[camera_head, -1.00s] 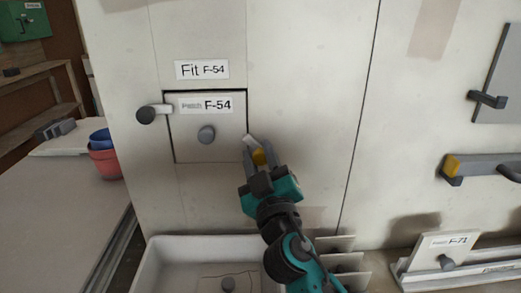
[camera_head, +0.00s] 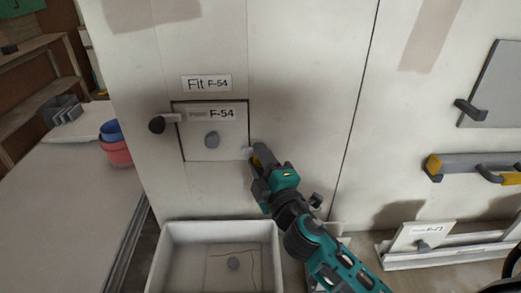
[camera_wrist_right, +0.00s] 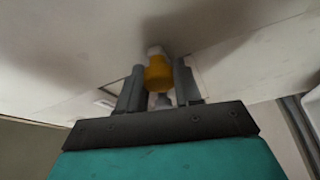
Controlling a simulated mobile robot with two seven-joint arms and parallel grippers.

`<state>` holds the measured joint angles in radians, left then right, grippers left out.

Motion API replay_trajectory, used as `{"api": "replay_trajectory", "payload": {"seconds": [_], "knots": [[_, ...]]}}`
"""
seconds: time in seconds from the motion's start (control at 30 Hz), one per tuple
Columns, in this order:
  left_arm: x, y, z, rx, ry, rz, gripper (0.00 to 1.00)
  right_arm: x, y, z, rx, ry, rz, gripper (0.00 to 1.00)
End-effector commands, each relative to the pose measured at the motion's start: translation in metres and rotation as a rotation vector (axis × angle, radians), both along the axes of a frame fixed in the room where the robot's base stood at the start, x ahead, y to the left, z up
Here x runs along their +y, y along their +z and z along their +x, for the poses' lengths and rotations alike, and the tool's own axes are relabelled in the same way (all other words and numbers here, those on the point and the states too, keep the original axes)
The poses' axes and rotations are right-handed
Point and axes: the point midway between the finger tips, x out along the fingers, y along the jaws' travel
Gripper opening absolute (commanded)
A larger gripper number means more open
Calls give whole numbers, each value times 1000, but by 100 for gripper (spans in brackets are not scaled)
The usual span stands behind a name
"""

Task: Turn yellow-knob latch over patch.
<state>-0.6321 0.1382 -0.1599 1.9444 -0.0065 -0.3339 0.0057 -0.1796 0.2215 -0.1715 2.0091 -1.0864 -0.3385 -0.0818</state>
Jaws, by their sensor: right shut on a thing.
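The F-54 patch (camera_head: 195,149), a pale square panel with a grey knob (camera_head: 212,139), sits in the wall opening under the "Fit F-54" label. The yellow-knob latch (camera_head: 249,151) is at the patch's right edge, mostly hidden by my gripper; I cannot tell how far its pale end overlaps the patch. My right gripper (camera_head: 257,155) is shut on the yellow knob, which shows between the two fingers in the right wrist view (camera_wrist_right: 158,76). A black-knob latch (camera_head: 158,125) at the left has its pale bar reaching to the patch's upper left edge. My left gripper is not in view.
A white tray (camera_head: 164,268) with a cracked, knobbed panel (camera_head: 232,264) stands below the patch. The F-71 patch (camera_head: 420,238) leans in a rack at the lower right. A grey bar with yellow parts (camera_head: 470,163) is on the right wall. Red and blue bowls (camera_head: 116,151) stand left.

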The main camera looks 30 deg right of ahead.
Motion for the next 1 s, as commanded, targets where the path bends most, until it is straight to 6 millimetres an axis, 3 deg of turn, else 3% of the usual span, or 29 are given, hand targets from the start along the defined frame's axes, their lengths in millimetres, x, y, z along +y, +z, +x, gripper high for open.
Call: {"api": "replay_trajectory", "payload": {"seconds": [0.03, 0.6, 0.63, 0.87, 1.0], "knots": [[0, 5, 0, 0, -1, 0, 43, 1, 7, 1, -6, 4, -12, 4], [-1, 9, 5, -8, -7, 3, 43, 2, 5, 1, 7, 5, -40, 4], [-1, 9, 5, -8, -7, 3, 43, 2, 5, 1, 7, 5, -40, 35], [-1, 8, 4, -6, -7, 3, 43, 1, 3, 1, 11, 3, -39, 57], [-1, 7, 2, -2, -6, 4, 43, 1, 2, 0, 14, 2, -39, 58]]}}
